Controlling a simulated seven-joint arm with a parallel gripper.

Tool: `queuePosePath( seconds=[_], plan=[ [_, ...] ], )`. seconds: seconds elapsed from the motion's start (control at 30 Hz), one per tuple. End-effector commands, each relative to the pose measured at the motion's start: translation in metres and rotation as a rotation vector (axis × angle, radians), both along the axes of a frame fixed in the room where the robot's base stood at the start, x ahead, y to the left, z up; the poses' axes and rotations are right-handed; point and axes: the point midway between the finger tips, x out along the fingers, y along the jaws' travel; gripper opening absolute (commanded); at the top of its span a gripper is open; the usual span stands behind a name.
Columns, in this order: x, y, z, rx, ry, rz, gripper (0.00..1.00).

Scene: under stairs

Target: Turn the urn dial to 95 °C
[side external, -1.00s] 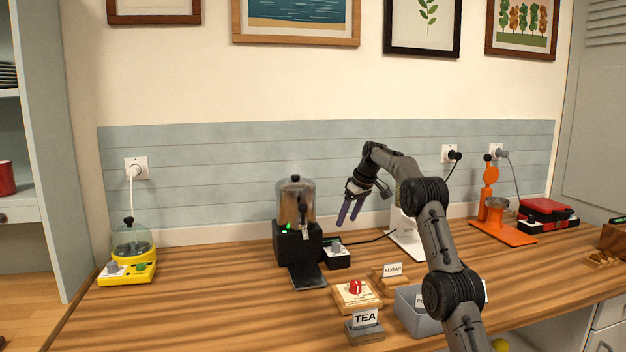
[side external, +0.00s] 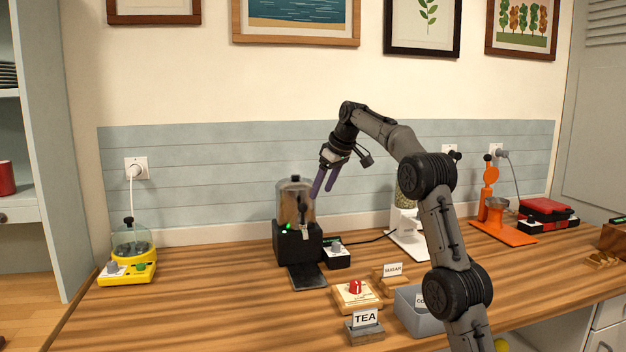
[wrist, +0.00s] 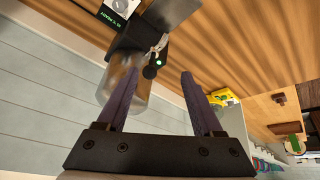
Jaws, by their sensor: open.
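The urn (side external: 293,205) has a clear, brownish tank on a black base with a lit green light. To its right is a small black control box (side external: 336,259) with a grey dial (side external: 336,248) on a white plate and a green display. The wrist view shows the tank (wrist: 122,82) behind my left finger, and the dial (wrist: 120,5) cut by the top edge. The display text (wrist: 109,17) is too small to read surely. My gripper (side external: 323,189), with purple fingers, is open and empty, above the box, beside the tank's top; it also shows in the wrist view (wrist: 160,75).
In front stand a wooden block with a red knob (side external: 356,287), a TEA card holder (side external: 365,327), a SUGAR holder (side external: 392,270) and a grey bin (side external: 413,320). A yellow appliance (side external: 130,265) stands far left. The counter between it and the urn is clear.

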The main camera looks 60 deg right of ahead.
Motion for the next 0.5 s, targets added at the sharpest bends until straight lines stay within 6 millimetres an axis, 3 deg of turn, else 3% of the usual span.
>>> queuePosePath(
  seconds=[0.3, 0.5],
  plan=[
    [-0.001, 0.047, 0.027, -0.012, -0.033, -0.041, 0.68],
    [-0.005, 0.060, 0.035, -0.010, -0.048, -0.080, 0.68]
  ],
)
